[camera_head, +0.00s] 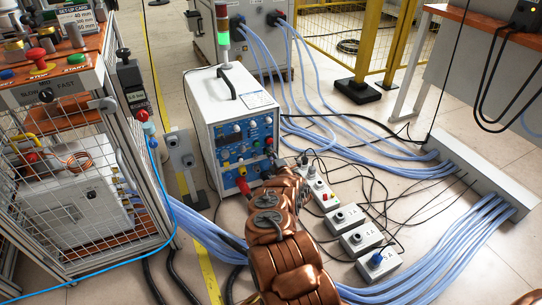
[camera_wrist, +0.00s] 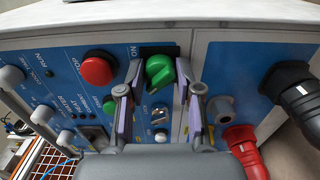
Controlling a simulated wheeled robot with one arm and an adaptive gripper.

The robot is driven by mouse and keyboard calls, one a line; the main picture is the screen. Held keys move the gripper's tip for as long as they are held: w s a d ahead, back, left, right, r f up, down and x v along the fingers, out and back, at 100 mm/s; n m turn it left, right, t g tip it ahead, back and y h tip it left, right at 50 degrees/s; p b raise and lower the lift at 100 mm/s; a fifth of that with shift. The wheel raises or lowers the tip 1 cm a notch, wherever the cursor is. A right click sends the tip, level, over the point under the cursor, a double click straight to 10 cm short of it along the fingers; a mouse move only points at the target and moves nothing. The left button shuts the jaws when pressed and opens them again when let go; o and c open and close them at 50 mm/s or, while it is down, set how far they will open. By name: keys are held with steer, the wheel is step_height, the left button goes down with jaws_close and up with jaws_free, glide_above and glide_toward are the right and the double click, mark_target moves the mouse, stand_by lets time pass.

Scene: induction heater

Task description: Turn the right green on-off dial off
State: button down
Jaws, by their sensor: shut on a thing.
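The green on-off dial (camera_wrist: 159,70) is on the blue front panel in the wrist view, just right of a round red button (camera_wrist: 97,70). Its pointer part is tilted rather than straight up. My gripper (camera_wrist: 159,75) has one finger on each side of the dial and is shut on it. In the head view the white heater cabinet (camera_head: 218,98) stands in the middle with its blue panel (camera_head: 245,133). My copper-coloured arm reaches to the panel's lower right there, and I cannot make out the dial in that view.
A black plug (camera_wrist: 293,88) and a red plug (camera_wrist: 245,150) stick out right of my gripper. A metal switch (camera_wrist: 160,115) sits below the dial. A caged bench (camera_head: 75,185) stands at left. Grey boxes (camera_head: 362,238) and blue hoses (camera_head: 375,155) cover the floor at right.

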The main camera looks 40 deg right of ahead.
steer(key=shift+a, duration=0.1)
steer(key=c, duration=0.8)
jaws_free()
steer(key=shift+w, duration=0.1)
steer(key=shift+o, duration=0.2)
steer(key=v, duration=1.2)
